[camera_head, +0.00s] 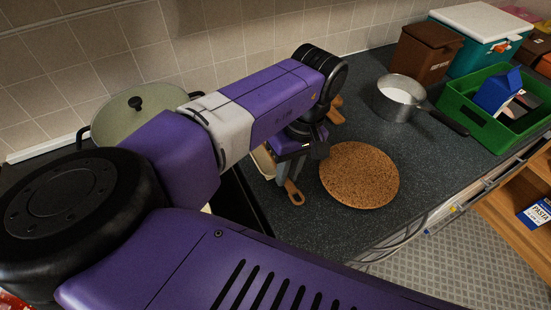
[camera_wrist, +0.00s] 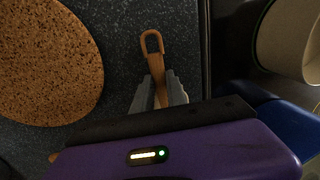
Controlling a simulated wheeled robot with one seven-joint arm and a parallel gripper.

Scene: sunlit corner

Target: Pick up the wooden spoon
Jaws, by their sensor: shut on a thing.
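The wooden spoon (camera_wrist: 154,62) shows mainly as an orange-brown handle with a looped end in the wrist view. The handle also shows below my gripper in the head view (camera_head: 294,192). My gripper (camera_wrist: 158,95) has its grey fingers on both sides of the handle and is shut on it. In the head view my gripper (camera_head: 289,170) is over the dark counter, left of the cork mat. The spoon's other end is hidden behind my gripper and wrist. I cannot tell whether the spoon touches the counter.
A round cork mat (camera_head: 360,175) lies close to the right. A metal saucepan (camera_head: 397,98) and a green crate (camera_head: 470,118) stand farther right. A lidded pot (camera_head: 113,128) is at left. Another brown wooden piece (camera_head: 336,112) shows behind my wrist. The counter's front edge is near.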

